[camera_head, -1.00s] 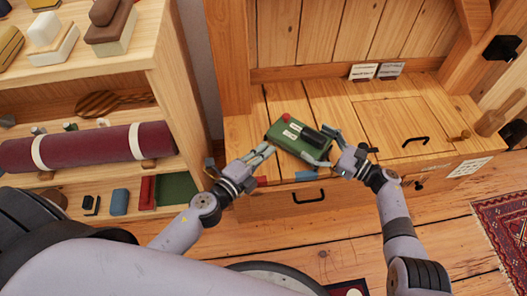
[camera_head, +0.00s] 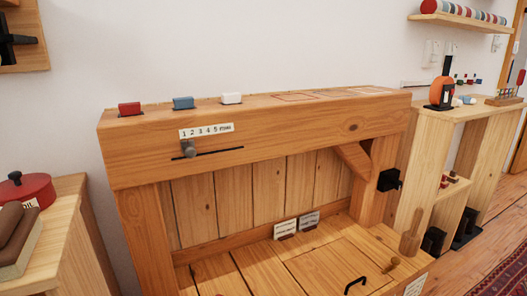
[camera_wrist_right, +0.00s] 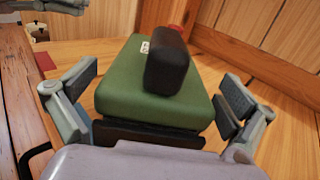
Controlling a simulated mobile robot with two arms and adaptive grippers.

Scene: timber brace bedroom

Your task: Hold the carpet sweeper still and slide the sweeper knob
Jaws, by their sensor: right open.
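The green carpet sweeper (camera_wrist_right: 125,85) lies on the wooden bench in the right wrist view, with a black block (camera_wrist_right: 167,60) on top. A red part (camera_wrist_right: 183,12) shows behind the block; I cannot tell whether it is a knob. My right gripper (camera_wrist_right: 158,88) is open, one finger either side of the sweeper's near end; contact is unclear. Grey parts at the top left seem to be my left gripper (camera_wrist_right: 55,7), cut off by the edge. In the head view, a grey knob (camera_head: 188,149) sits near the left end of a dark slot below a number label (camera_head: 206,131).
Red (camera_head: 129,109), blue (camera_head: 183,103) and white (camera_head: 231,98) blocks stand on the upper beam (camera_head: 270,125). A red pot (camera_head: 27,188) stands at left.

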